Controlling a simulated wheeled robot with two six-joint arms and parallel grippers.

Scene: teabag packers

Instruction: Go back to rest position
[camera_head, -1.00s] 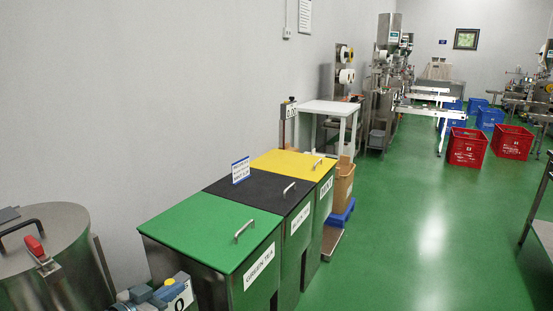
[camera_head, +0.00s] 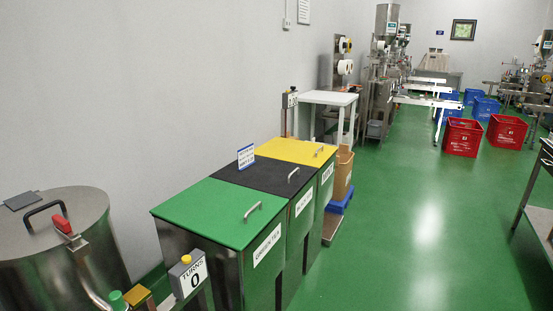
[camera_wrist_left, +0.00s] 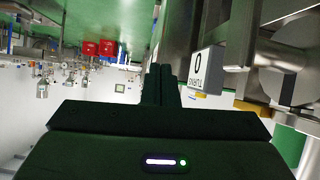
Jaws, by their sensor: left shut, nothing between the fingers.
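In the left wrist view, my left gripper (camera_wrist_left: 163,70) is shut, with its two dark fingers together and nothing between them. That view is upside down. The white "TURNS 0" counter box (camera_wrist_left: 206,70) shows just right of the fingers, apart from them as far as I can tell. In the head view the same counter box (camera_head: 190,276) stands at the lower left with a yellow button on top. Neither of my grippers shows in the head view, and my right gripper is in no view.
A steel drum (camera_head: 60,250) with a red-handled lever stands at left. Green (camera_head: 215,212), black (camera_head: 262,178) and yellow (camera_head: 300,150) lidded bins line the wall, lids closed. Red crates (camera_head: 462,137) and blue crates lie farther back. The green floor (camera_head: 400,230) on the right is open.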

